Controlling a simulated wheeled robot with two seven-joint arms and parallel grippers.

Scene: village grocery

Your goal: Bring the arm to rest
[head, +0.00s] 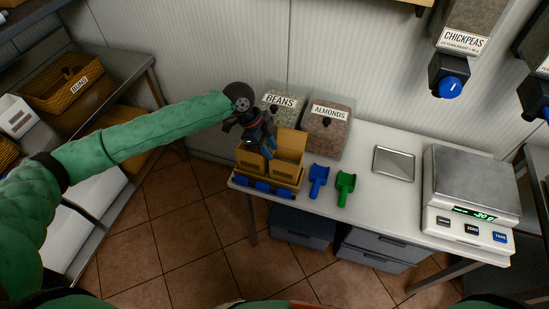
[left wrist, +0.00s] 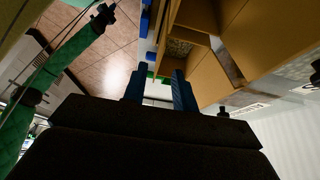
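My left arm, in a green sleeve, reaches across the head view to the left end of the counter. My left gripper (head: 268,150) points down over the open cardboard boxes (head: 289,146). In the left wrist view its two blue fingers (left wrist: 160,88) stand apart with nothing between them, and the box walls (left wrist: 255,45) are close on the right. A second green arm shows at the upper left of the left wrist view, with a small dark gripper (left wrist: 104,15) at its end; its fingers are too small to read. My right arm is outside the head view.
Beside the boxes stand the BEANS bin (head: 280,112) and the ALMONDS bin (head: 325,130). A blue scoop (head: 318,181), a green scoop (head: 344,187), a metal tray (head: 394,163) and a scale (head: 470,190) lie on the counter (head: 378,205). A shelf with a BUNS basket (head: 68,92) is at left.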

